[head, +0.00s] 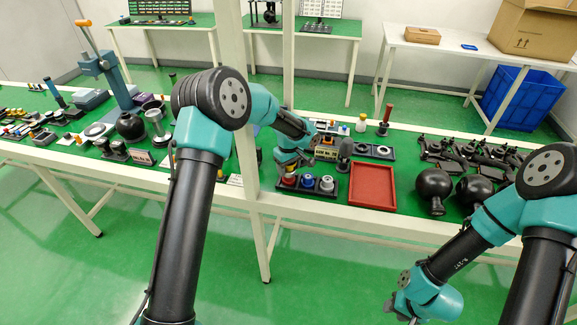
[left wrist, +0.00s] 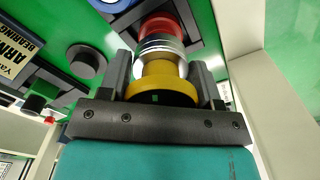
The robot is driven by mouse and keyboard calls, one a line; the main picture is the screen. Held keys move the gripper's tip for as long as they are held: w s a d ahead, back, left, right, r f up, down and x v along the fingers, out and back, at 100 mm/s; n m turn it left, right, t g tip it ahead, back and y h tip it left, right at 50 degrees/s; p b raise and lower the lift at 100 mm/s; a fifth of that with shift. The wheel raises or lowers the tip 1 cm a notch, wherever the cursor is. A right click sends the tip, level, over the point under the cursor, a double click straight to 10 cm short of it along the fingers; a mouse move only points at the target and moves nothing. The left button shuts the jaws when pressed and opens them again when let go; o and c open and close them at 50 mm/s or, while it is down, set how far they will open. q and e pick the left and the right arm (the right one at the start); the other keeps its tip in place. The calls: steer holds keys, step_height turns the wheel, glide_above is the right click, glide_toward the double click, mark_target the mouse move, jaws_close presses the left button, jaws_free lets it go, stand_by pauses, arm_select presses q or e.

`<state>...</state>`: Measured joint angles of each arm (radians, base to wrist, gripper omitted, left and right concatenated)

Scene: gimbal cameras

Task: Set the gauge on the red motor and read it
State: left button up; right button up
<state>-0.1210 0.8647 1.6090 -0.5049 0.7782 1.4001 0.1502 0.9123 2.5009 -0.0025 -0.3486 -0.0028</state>
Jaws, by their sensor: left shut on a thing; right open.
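The red motor (left wrist: 163,27) sits in a dark holder, its red rim showing just beyond my gripper in the left wrist view. In the head view the red motor (head: 289,182) is the leftmost of a row, mostly under my left gripper (head: 290,168). My left gripper is shut on the gauge (left wrist: 160,85), a yellow disc with a silver collar, also seen between the fingers in the left wrist view. The gauge lines up over the red motor; I cannot tell whether they touch. My right gripper (head: 398,308) is open and empty, low in front of the table.
A blue motor (head: 307,182) and a white one (head: 327,184) stand right of the red motor. A red tray (head: 372,169) lies further right, then black round-bodied things (head: 433,186) and a cluster of black parts. A white post (head: 246,110) rises left of the gripper.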

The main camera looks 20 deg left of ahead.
arm_select(q)
steer(key=shift+f, duration=0.45)
steer(key=o, duration=1)
steer(key=shift+o, duration=0.2)
step_height(320, 180, up, 17)
steer(key=shift+r, duration=0.2)
stand_by(0.3)
